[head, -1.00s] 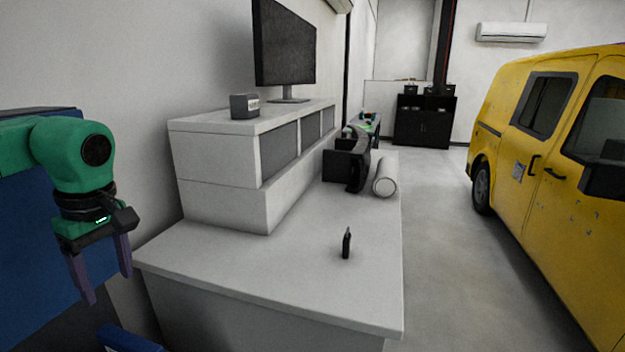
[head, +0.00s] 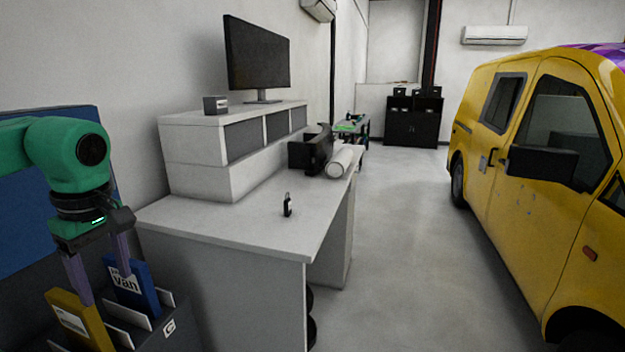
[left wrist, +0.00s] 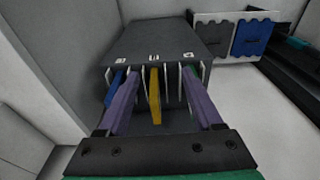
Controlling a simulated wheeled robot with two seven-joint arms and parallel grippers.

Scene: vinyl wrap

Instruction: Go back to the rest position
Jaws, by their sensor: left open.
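My left gripper (head: 106,286) hangs at the left of the head view, its two purple fingers pointing down and apart. It also shows in the left wrist view (left wrist: 160,84), with nothing held between the fingers. Below it is a dark grey rack (head: 178,338) with upright slots. A yellow folder (head: 78,322) and a blue folder (head: 133,286) stand in the rack. In the left wrist view the yellow folder (left wrist: 155,95) appears between the fingers, farther off. My right gripper is not in view.
A white desk (head: 245,228) stands ahead, carrying a small black bottle-like item (head: 287,206), a white roll (head: 340,160) and a shelf unit with a monitor (head: 257,55). A yellow van (head: 530,190) is at the right. Grey floor (head: 405,240) lies free between them.

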